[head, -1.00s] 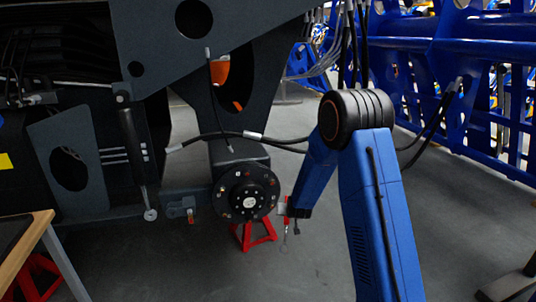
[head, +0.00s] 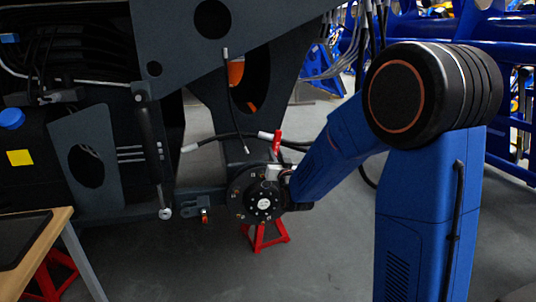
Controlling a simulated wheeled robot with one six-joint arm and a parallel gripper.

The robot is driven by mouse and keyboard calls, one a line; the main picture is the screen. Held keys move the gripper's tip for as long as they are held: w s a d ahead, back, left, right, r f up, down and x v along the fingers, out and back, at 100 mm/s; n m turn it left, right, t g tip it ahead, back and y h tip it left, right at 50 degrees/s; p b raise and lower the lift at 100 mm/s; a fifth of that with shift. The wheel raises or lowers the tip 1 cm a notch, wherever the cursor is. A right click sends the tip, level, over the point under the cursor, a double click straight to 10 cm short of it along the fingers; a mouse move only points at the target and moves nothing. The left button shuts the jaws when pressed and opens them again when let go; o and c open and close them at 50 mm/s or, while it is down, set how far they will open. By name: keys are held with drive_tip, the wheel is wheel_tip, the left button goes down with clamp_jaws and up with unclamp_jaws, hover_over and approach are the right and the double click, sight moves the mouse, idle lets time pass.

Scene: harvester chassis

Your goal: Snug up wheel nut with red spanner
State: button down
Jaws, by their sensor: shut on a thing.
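The wheel hub (head: 264,205) is a dark round flange with a ring of small nuts and studs around a light centre cap. My gripper (head: 277,172) is at the hub's upper right edge, in front of its face. It is shut on the red spanner (head: 277,140), whose red end points up above the gripper. The spanner's lower end is hidden or too small to make out, so I cannot tell whether it sits on a nut.
A red axle stand (head: 265,239) is below the hub. A dark hose (head: 222,138) runs behind the spanner. A table (head: 50,232) with a wooden edge is at the lower left. Open grey floor (head: 330,255) lies right of the stand.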

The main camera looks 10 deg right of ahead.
drive_tip(key=shift+a+r, duration=0.1)
drive_tip(key=shift+a, duration=0.05)
drive_tip(key=shift+w, duration=3.95)
drive_tip(key=shift+d+f+m, duration=0.25)
drive_tip(key=shift+d+m, duration=0.55)
drive_tip(key=shift+d, duration=0.2)
drive_tip(key=shift+d, duration=0.1)
drive_tip(key=shift+d+f+m, duration=0.35)
drive_tip(key=shift+d+m, duration=0.45)
drive_tip(key=shift+d, duration=0.05)
drive_tip(key=shift+a, duration=0.1)
drive_tip(key=shift+a+r, duration=0.1)
drive_tip(key=shift+a, duration=0.1)
